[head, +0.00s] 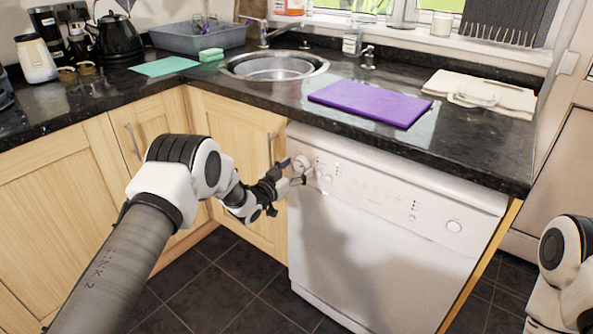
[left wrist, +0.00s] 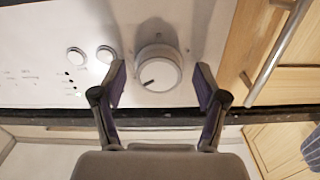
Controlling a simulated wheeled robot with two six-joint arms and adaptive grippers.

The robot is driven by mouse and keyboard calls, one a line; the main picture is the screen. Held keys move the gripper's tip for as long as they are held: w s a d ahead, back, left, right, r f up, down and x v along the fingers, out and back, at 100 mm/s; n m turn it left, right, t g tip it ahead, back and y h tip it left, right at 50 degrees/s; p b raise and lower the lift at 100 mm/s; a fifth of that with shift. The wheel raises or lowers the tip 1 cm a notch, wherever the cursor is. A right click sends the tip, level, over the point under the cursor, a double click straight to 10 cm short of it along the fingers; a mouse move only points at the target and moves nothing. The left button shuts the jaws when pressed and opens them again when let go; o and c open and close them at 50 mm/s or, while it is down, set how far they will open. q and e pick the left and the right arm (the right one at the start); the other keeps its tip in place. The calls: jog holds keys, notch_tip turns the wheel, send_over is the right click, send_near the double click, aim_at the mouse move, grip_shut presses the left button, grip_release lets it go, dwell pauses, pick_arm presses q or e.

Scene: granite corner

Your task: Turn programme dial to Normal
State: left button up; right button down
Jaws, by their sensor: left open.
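The white dishwasher (head: 355,250) has a control panel along its top front. The round white programme dial (left wrist: 158,68) has a dark pointer line that points to the lower left in the left wrist view. In the head view the dial (head: 302,163) is at the panel's left end, partly hidden by my gripper. My left gripper (head: 297,172) is open, with one finger on each side of the dial. The left wrist view shows the left gripper (left wrist: 160,82) with gaps between fingers and dial. The dial's markings are too small to read. My right gripper is out of view.
Two round buttons (left wrist: 90,55) sit beside the dial. A cupboard handle (head: 271,150) stands close to the left gripper. The dark countertop (head: 260,100) overhangs the panel, with a purple board (head: 370,103) on it. The floor in front is clear.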

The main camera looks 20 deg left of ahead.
pick_arm(q)
jog(key=c, duration=1.2)
jog(key=shift+o, duration=0.2)
jog(key=shift+m, duration=0.4)
jog(key=m+b, duration=0.2)
jog(key=m, duration=0.2)
jog(key=shift+m, duration=0.4)
jog(key=m+b, duration=0.1)
jog(key=m, duration=0.5)
jog(key=shift+b, duration=0.4)
jog(key=m+b, duration=0.2)
jog(key=m, duration=0.4)
jog(key=shift+m, duration=0.3)
jog(key=m+b, duration=0.2)
jog(key=m, duration=0.2)
jog(key=shift+r+m+b, duration=0.1)
jog(key=shift+m+b, duration=0.2)
jog(key=shift+m, duration=0.5)
